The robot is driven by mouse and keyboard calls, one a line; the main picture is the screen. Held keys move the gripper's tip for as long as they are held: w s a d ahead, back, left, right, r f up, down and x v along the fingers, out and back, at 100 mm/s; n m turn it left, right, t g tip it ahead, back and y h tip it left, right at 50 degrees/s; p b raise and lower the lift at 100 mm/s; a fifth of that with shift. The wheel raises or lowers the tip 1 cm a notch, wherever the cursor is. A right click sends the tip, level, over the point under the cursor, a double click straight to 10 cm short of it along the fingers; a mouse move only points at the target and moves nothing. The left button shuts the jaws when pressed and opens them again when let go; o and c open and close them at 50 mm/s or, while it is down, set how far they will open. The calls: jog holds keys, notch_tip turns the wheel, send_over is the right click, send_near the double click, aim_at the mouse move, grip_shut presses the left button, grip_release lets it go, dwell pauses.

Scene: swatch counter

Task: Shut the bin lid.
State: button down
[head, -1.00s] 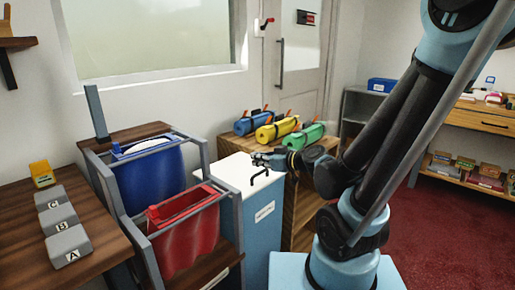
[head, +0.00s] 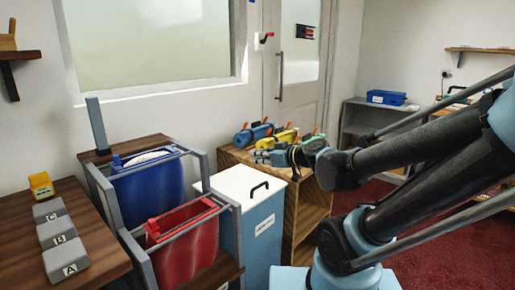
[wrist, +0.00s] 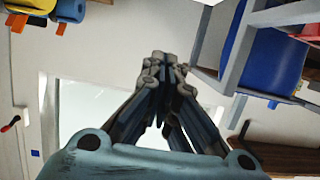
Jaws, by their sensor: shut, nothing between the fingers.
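The bin (head: 258,235) is a blue-grey box with a white label on its front, in the middle of the head view. Its white lid (head: 228,181) with a black handle (head: 259,189) lies flat across the top, and I see no gap under it. My gripper (head: 256,156) is above and behind the lid, clear of it, in front of the rolls. In the wrist view the fingertips (wrist: 162,60) are together with nothing between them. The lid does not show clearly in the wrist view.
A grey rack with a blue bag (head: 150,188) and a red bag (head: 185,245) stands left of the bin. Blue, yellow and green rolls lie on a wooden cabinet (head: 301,208) behind. A wooden table (head: 95,235) with grey blocks is at the left.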

jog(key=s+d+f+m+g+h, duration=0.2)
jog(key=s+d+f+m+h, duration=0.1)
jog(key=d, duration=0.5)
jog(key=s+d+f+m+g+h, duration=0.2)
jog(key=s+d+f+m+h, duration=0.2)
jog(key=d, duration=0.5)
jog(key=s+d+f+m+g+h, duration=0.2)
jog(key=s+d+f+m+h, duration=0.1)
jog(key=s+d+f, duration=0.3)
jog(key=shift+s+d+f+g+h, duration=0.15)
jog(key=shift+d+f+g+h, duration=0.25)
jog(key=shift+d+h, duration=0.7)
